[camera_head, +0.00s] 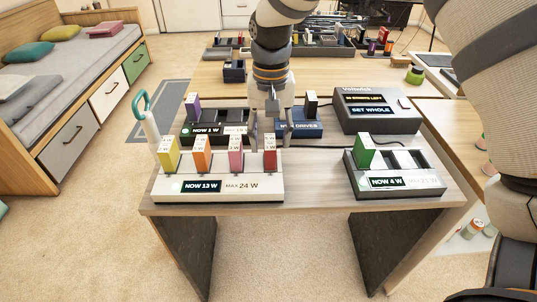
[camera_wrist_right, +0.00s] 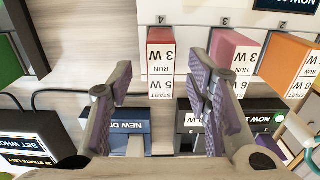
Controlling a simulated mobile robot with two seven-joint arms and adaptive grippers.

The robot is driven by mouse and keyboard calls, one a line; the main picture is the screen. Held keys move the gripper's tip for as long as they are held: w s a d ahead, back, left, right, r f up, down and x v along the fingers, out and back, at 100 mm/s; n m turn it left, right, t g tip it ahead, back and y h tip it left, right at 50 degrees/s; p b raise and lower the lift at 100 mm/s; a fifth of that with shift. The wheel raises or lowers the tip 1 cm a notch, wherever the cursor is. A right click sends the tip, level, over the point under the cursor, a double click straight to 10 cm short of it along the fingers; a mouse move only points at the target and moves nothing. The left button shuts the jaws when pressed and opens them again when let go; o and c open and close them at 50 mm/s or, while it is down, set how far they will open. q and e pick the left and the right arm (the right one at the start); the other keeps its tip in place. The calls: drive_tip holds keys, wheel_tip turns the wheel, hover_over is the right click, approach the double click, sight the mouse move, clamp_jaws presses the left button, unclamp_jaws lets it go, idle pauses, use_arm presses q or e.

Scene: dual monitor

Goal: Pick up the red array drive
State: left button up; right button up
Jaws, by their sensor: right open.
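The red drive (camera_head: 269,153) stands upright in the rightmost slot of the white array (camera_head: 225,191) at the front left of the desk. It also shows in the right wrist view (camera_wrist_right: 160,52), with a white label. My right gripper (camera_head: 271,138) is open and empty, pointing down just behind and above the red drive. In the right wrist view its two fingers (camera_wrist_right: 158,85) lie on either side of the red drive's line, and I see no contact. A pink drive (camera_head: 236,154) stands in the neighbouring slot, close to one finger. My left gripper is not in view.
Orange (camera_head: 202,153) and yellow (camera_head: 168,153) drives stand further left. A dark dock with a green drive (camera_head: 365,151) is at right. A dark box with a screen (camera_head: 375,111) and a blue tray (camera_head: 300,128) are behind. A teal-handled tool (camera_head: 146,118) stands at the left edge.

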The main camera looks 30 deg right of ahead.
wheel_tip(320, 180, down, 4)
drive_tip(key=shift+r, duration=0.2)
clamp_jaws()
